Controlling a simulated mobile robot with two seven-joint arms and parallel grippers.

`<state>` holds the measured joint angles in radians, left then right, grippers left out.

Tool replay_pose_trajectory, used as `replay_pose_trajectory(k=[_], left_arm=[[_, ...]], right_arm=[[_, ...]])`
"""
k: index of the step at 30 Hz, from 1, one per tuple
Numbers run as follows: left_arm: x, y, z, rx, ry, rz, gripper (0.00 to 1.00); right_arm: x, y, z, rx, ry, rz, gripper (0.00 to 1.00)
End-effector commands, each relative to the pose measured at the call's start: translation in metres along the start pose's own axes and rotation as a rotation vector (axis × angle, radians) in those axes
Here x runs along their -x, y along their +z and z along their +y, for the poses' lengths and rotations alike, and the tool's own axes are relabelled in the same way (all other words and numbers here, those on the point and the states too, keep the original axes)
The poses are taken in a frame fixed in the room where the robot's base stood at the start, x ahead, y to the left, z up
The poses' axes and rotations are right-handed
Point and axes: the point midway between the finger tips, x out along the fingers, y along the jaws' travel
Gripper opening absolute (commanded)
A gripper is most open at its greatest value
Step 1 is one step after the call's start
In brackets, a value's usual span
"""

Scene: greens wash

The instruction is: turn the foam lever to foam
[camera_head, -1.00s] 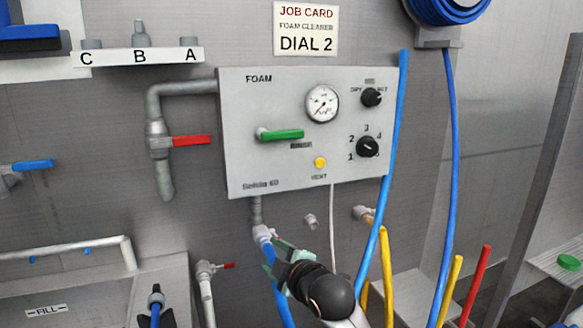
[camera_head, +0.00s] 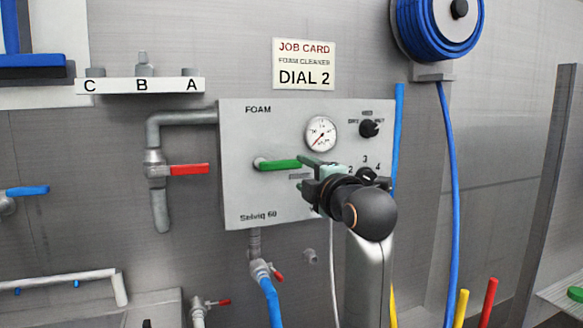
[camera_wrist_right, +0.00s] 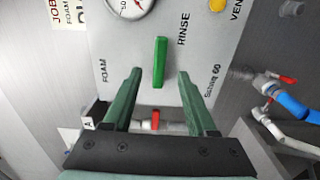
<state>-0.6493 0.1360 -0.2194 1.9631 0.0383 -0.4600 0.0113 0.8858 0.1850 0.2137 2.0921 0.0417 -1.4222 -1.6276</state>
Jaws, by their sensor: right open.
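The green foam lever (camera_head: 277,165) lies level on the front of the grey foam panel (camera_head: 240,200), left of centre. It also shows in the right wrist view (camera_wrist_right: 160,62). My right gripper (camera_head: 307,173) is in front of the panel, just right of the lever in the head view. In the right wrist view the gripper (camera_wrist_right: 161,79) is open, one finger on each side of the lever, with a visible gap on both sides. The word RINSE shows beside the lever. I cannot tell how far the fingertips are from the panel. My left gripper is not in view.
The pressure gauge (camera_head: 321,133) and a black knob (camera_head: 369,128) sit above my gripper. The numbered dial (camera_head: 367,174) is partly behind it. A red-handled valve (camera_head: 188,169) is left of the panel. Blue hoses hang at the right. A job card (camera_head: 304,64) reads DIAL 2.

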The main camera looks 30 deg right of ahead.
Motion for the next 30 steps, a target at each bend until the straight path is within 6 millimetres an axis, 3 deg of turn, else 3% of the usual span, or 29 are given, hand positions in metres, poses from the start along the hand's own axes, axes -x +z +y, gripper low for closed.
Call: replay_pose_trajectory(k=[6,12,26,30], left_arm=[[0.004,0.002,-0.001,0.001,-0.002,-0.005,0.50],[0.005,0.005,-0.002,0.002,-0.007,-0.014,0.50],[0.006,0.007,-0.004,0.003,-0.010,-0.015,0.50],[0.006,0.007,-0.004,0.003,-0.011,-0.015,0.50]], right_arm=[[-0.040,-0.001,0.001,-0.003,-0.003,0.002,0.57],[-0.064,0.000,0.001,-0.002,-0.001,0.001,0.57],[-0.074,0.000,0.000,0.000,0.000,0.000,0.57],[-0.074,0.000,0.000,0.000,0.000,0.000,0.43]])
